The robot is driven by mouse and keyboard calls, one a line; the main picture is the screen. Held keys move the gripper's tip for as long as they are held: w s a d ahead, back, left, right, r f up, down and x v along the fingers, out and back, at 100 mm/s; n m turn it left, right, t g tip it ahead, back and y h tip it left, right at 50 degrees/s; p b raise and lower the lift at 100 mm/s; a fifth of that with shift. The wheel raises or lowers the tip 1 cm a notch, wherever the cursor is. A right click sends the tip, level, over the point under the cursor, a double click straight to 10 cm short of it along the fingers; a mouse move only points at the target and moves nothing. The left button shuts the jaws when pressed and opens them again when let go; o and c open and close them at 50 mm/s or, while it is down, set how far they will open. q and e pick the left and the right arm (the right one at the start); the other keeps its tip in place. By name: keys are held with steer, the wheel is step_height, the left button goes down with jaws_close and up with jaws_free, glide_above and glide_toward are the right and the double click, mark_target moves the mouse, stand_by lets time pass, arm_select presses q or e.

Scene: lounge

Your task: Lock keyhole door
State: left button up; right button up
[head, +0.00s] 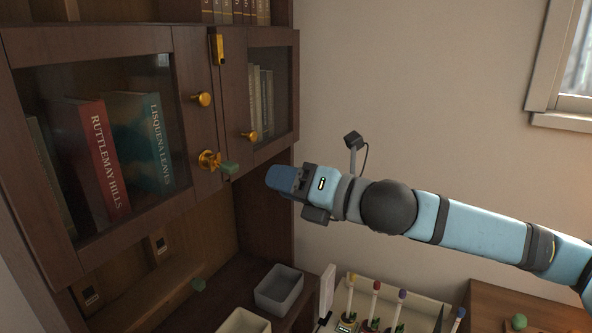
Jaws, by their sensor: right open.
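A dark wooden cabinet has two glass doors. The left door (190,68) has a round gold knob (203,99) and, lower down, a gold keyhole fitting (209,160). The right door (288,70) has its own gold knob (250,136). Both doors look about closed. A small green block-like piece (229,168) sticks out beside the keyhole fitting; it may be a key's handle, but I cannot tell for sure. My right gripper (276,181) is open, a little to the right of the green piece and apart from it. My left gripper is out of view.
A gold latch (217,48) sits at the top between the doors. Below are a grey bin (279,289), a cream bin (241,321) and a tray (428,309) with several colour-topped sticks. The wall behind is clear.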

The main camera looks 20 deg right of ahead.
mark_target(237, 168)
steer(key=x, duration=0.4)
steer(key=shift+s+a+r, duration=0.15)
steer(key=shift+s+r, duration=0.05)
steer(key=shift+r, duration=0.15)
steer(key=shift+w+a, duration=0.25)
steer(key=shift+w, duration=0.15)
